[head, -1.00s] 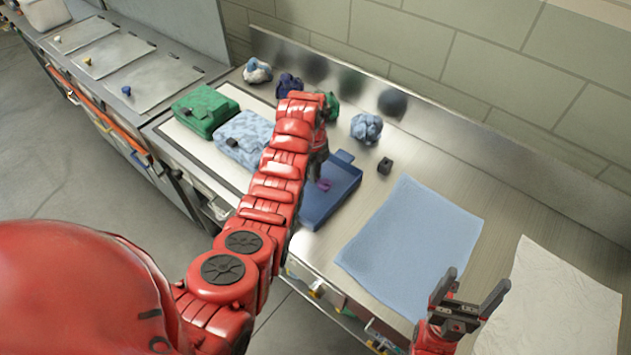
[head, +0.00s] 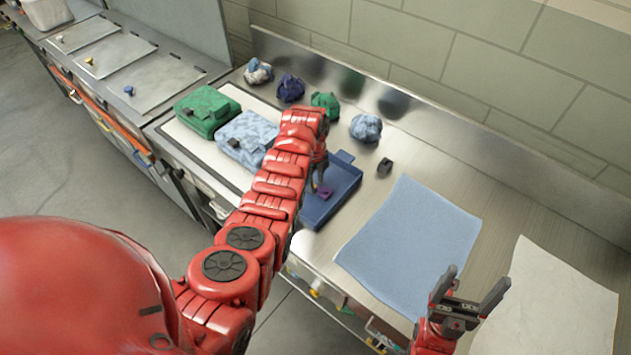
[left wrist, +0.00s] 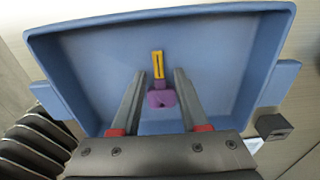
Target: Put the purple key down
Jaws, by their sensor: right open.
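The purple key (head: 323,192), with a yellow shaft, is in the blue tray (head: 341,198). In the left wrist view the purple head of the key (left wrist: 161,99) is between the fingers of my left gripper (left wrist: 160,72), with narrow gaps on both sides. The yellow shaft points to the tray's far wall (left wrist: 160,16). The left gripper is open around the key; whether the key rests flat on the tray floor is hard to tell. My right gripper (head: 470,288) is open and empty near the blue cloth, at the lower right.
A green bag (head: 206,108) and a pale blue patterned bag (head: 243,138) lie left of the tray. Several crumpled bundles (head: 325,104) line the back. A small black block (head: 385,166) stands right of the tray. A blue cloth (head: 410,245) and white sheet (head: 560,300) lie further right.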

